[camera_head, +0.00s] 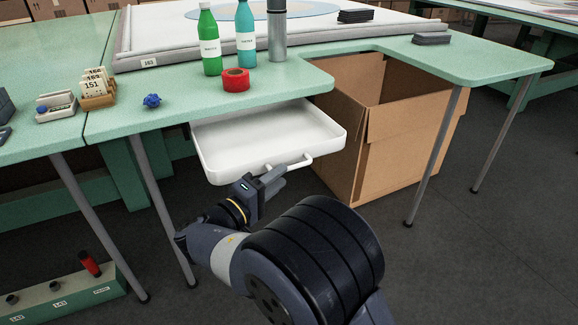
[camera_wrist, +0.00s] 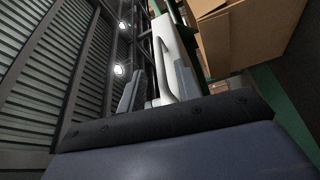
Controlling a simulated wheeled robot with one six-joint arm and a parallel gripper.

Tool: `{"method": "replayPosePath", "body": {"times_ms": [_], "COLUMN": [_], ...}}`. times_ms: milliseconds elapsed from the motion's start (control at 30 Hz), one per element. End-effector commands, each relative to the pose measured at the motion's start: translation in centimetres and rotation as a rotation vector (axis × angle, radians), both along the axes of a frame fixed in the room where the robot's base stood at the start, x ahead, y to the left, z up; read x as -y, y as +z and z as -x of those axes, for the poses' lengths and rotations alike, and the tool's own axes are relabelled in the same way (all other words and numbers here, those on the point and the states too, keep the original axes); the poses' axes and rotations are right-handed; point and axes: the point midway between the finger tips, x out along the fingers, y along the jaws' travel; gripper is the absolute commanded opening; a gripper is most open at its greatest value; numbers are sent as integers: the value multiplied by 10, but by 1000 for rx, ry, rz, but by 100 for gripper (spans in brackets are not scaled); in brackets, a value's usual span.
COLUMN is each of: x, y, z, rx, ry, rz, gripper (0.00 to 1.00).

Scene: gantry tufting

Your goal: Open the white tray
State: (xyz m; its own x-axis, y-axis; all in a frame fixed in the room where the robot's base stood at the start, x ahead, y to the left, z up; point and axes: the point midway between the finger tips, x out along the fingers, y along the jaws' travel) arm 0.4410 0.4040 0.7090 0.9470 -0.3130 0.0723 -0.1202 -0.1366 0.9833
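The white tray (camera_head: 222,161) is a shallow drawer under the green table. It sticks out from beneath the table edge, with its inside showing and empty where visible. Its white bar handle (camera_head: 290,164) is on the front wall. My gripper (camera_head: 272,181) is just in front of and below the handle in the head view. In the wrist view, my gripper (camera_wrist: 158,88) has its two dark fingers apart, with the white handle (camera_wrist: 165,70) showing between them. Contact with the handle cannot be made out. The tray's rear is hidden under the table.
A cardboard box (camera_head: 385,145) stands right of the tray under the table. Table legs (camera_head: 165,205) flank the area. On the table are a green bottle (camera_head: 209,45), a teal bottle (camera_head: 245,35), red tape (camera_head: 236,80) and a blue item (camera_head: 152,100). Floor before the tray is clear.

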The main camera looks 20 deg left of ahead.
Motion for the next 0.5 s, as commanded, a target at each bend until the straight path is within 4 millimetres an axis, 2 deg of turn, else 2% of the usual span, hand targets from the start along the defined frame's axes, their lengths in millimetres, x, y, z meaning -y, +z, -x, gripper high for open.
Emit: {"method": "replayPosePath", "body": {"times_ms": [33, 200, 333, 500], "x": [-5, -13, -15, -16], "y": [1, -2, -3, -4], "z": [11, 36, 46, 49], "rx": [-2, -1, 0, 0], "ry": [4, 2, 0, -1], "rz": [2, 2, 1, 1], "gripper": [33, 33, 33, 33]}}
